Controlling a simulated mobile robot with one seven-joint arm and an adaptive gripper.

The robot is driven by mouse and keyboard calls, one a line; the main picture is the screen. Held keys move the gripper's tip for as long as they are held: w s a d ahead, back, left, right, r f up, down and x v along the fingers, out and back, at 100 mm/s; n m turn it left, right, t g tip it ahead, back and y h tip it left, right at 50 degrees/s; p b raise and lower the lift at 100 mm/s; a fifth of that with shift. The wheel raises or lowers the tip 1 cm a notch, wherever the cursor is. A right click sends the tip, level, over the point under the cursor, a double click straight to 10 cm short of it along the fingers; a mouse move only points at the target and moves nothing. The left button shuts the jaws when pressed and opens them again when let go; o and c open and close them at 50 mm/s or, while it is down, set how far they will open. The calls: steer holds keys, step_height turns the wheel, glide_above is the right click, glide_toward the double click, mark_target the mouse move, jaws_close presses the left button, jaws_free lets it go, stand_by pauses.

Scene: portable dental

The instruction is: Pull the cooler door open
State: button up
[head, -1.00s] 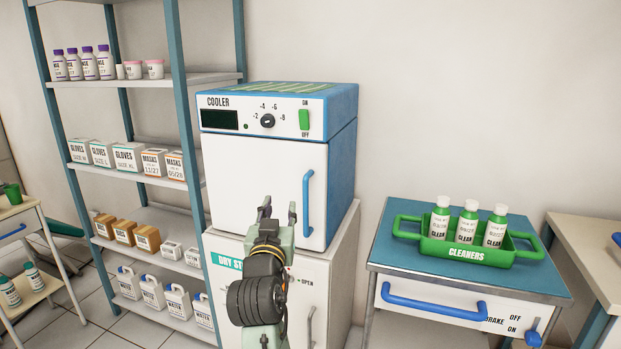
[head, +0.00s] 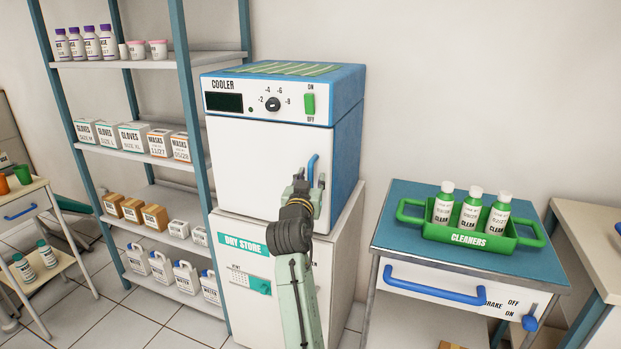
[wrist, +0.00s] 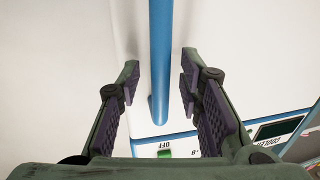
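The white cooler (head: 345,120) with blue sides stands on the dry store cabinet (head: 235,275). Its white door (head: 250,165) is shut. The upright blue handle (head: 312,165) is at the door's right side; its lower part is hidden behind my gripper (head: 311,182). In the wrist view, the handle (wrist: 160,60) runs between the two fingers of my gripper (wrist: 160,72). The fingers are open, one on each side of the handle, with a visible gap on both sides. Whether the fingertips reach fully past the bar is hard to tell.
A shelf rack (head: 186,120) with boxes and bottles stands close on the left. On the right, a blue-topped cart (head: 390,240) carries a green tray (head: 530,240) of cleaner bottles. A narrow gap lies between cabinet and cart. The cooler's panel has a green switch (head: 309,104).

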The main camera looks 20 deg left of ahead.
steer(key=shift+c, duration=0.2)
jaws_close()
stand_by(0.7)
